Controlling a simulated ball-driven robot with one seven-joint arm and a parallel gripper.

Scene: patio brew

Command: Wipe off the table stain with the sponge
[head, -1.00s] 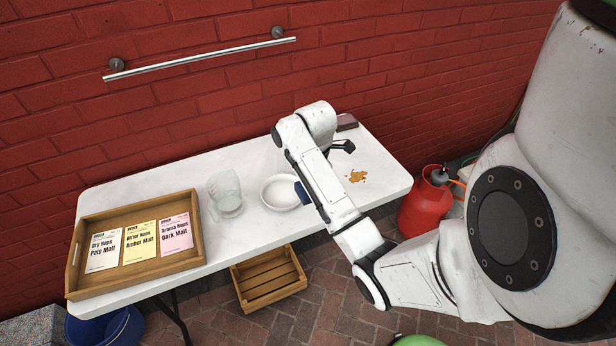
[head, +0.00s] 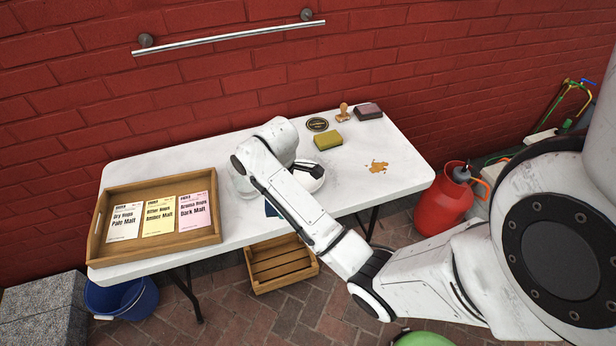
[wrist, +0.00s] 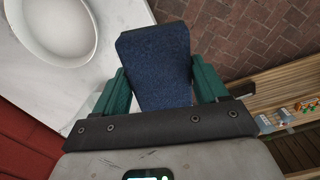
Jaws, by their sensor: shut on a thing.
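A yellow-green sponge (head: 328,140) lies on the white table (head: 352,187), behind the bowl. The orange-brown stain (head: 379,167) is on the table's right part, and nothing covers it. In the wrist view my gripper (wrist: 163,84) has its green fingers shut on a dark blue flat piece (wrist: 155,60). The blue piece is close to the table's front edge, over or beside it. In the head view only a bit of it (head: 271,208) shows below my arm. My arm hides most of the gripper there. My gripper is left of and in front of the sponge, apart from it.
A wooden tray with cards (head: 101,216) fills the table's left end. A stamp (head: 343,112), a dark pad (head: 368,110) and a round dark disc (head: 317,124) stand at the back.

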